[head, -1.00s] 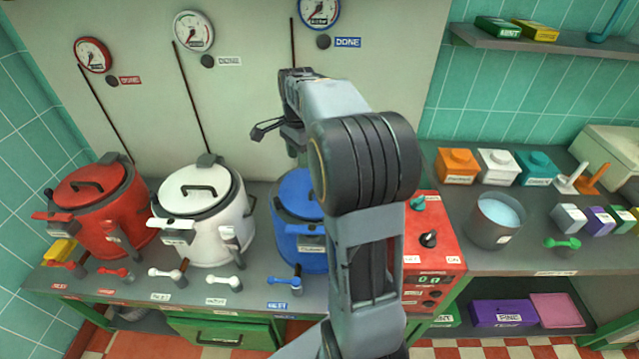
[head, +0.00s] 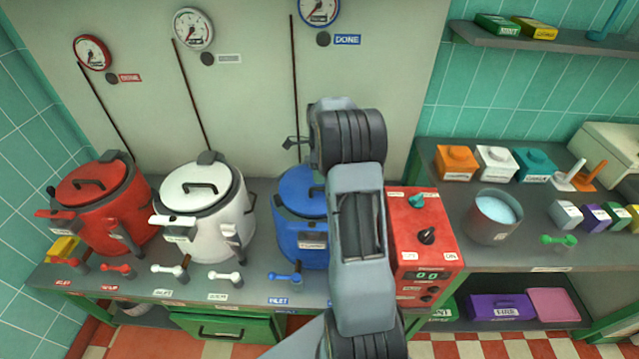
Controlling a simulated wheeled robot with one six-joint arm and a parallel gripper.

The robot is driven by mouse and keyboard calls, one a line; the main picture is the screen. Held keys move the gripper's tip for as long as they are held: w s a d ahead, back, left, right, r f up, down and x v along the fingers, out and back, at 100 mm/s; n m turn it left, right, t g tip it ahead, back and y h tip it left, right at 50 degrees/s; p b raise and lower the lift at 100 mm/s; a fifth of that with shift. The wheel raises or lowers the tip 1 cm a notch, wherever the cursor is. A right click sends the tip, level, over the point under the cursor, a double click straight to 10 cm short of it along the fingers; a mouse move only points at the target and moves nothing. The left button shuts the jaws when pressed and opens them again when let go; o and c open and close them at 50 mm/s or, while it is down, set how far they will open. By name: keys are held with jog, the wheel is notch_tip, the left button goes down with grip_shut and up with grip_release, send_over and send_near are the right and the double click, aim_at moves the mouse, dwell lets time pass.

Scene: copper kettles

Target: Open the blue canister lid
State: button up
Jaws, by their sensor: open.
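The blue canister (head: 298,232) stands on the counter, right of the white one. Its blue lid (head: 297,186) looks closed, and its right side is hidden behind my arm. My gripper (head: 293,143) shows only in part at the left of my wrist, above and behind the lid in the picture. Its jaws are open and nothing shows in them. It appears apart from the lid.
A white kettle (head: 215,228) and a red kettle (head: 108,222) stand to the left. A red control box (head: 422,240) is right of my arm. Small inlet valves, including a blue one (head: 285,279), line the counter front. A grey pot (head: 493,228) holds pale blue liquid.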

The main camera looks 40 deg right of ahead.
jog(key=shift+s+a+f, duration=0.15)
jog(key=shift+s+f, duration=0.05)
jog(key=shift+f, duration=0.8)
jog(key=shift+s+a+f, duration=0.1)
jog(key=shift+s+f, duration=0.05)
jog(key=shift+f, duration=0.8)
grip_shut()
